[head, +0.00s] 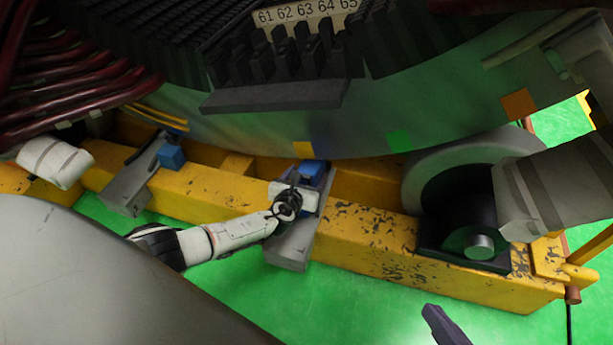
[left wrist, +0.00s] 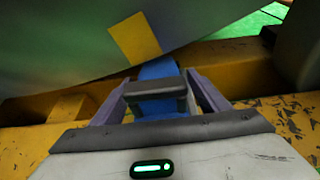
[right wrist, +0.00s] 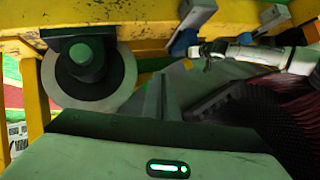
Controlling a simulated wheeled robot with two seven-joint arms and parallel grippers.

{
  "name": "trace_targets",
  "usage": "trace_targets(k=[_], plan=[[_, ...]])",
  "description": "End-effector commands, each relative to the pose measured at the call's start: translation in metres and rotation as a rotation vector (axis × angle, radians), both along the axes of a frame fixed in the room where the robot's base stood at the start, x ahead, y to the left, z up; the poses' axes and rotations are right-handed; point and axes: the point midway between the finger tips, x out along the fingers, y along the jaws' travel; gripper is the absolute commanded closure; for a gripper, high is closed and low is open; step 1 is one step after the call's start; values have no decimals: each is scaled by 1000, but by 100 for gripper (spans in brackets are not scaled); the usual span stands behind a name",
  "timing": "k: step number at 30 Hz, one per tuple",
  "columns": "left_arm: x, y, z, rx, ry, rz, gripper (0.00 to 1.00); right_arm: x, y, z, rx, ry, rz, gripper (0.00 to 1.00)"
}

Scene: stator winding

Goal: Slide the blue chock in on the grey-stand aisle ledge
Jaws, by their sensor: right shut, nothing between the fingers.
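A blue chock (head: 313,170) sits at the upper end of a grey stand (head: 290,252) on the yellow beam, close under the big curved stator shell. My left gripper (head: 287,205) is over this stand. In the left wrist view the blue chock (left wrist: 157,69) has a dark grey handle bar, and the fingers of my left gripper (left wrist: 157,95) meet the bar's two ends. The chock's far end is hidden by the shell. My right gripper (right wrist: 160,100) is shut and empty; a dark fingertip shows low in the head view (head: 440,325).
A second blue chock (head: 172,157) sits on another grey stand (head: 128,187) to the left. A roller (head: 460,190) on the yellow beam (head: 375,240) is at the right. Dark red coils (head: 75,85) hang upper left. The green floor in front is clear.

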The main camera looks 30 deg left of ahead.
Motion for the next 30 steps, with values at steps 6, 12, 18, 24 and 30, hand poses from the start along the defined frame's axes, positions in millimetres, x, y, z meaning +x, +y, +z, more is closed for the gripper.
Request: trace_targets(k=[6,12,18,24,30], plan=[[-3,0,-2,0,5,0,31,0,0,2,0,0,0,100],[-24,-6,13,-1,6,-1,31,0,-7,-6,-61,44,-4,100],[-61,-14,29,-2,5,-2,31,-5,-22,-28,-167,119,-4,100],[-86,-20,38,-1,3,0,31,-10,-32,-42,-229,163,-3,100],[-93,-22,39,0,1,0,31,-12,-36,-48,-248,176,-3,100]])
